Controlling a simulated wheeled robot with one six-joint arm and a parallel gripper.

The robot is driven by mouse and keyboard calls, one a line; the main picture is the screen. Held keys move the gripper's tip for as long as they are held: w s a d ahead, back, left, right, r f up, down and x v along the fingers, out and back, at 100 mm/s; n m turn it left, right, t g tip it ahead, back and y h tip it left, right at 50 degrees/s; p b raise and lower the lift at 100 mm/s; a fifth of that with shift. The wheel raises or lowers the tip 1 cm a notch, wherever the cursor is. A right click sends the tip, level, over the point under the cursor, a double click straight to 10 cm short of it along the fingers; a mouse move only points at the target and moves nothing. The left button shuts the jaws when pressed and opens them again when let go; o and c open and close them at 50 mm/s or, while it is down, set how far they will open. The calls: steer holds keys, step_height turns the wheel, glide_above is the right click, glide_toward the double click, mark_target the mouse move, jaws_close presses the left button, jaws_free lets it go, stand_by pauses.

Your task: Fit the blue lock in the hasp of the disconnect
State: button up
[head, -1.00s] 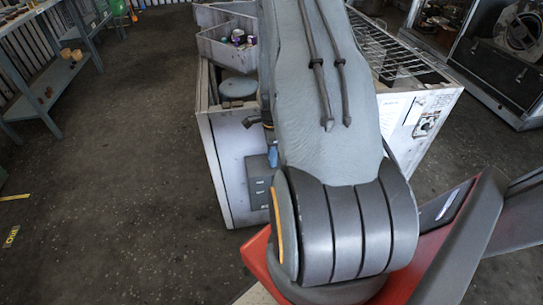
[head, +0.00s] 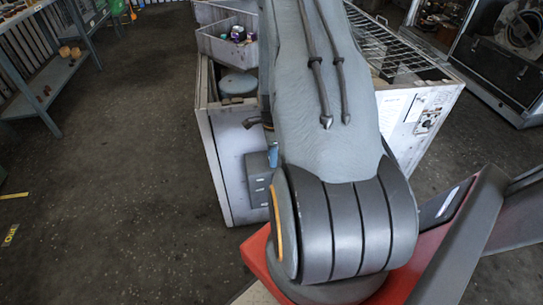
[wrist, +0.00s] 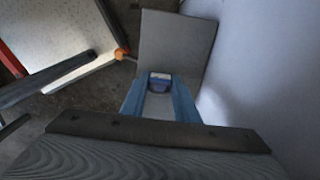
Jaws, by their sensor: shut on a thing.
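The disconnect (head: 260,180) is a grey box on the side of the white cabinet in the head view, partly hidden by my arm. In the wrist view a grey panel (wrist: 178,38), apparently part of it, stands just beyond the fingertips. My gripper (wrist: 160,84) has two blue fingers and is shut on a small, dark blue and pale thing between the tips, apparently the blue lock (wrist: 160,86). A small blue patch beside my arm shows above the disconnect in the head view; I cannot tell whether it is finger or lock. I cannot make out the hasp.
The white cabinet (head: 228,165) stands under and beyond my arm, its pale wall close on the right in the wrist view. A grey bin (head: 230,45) sits on its top. A workbench (head: 50,85) is at the far left. The floor left of the cabinet is clear.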

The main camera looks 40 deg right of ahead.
steer(key=shift+f, duration=0.3)
steer(key=o, duration=0.9)
steer(key=shift+o, duration=0.2)
steer(key=shift+r+b, duration=0.6)
steer(key=shift+r, duration=3.3)
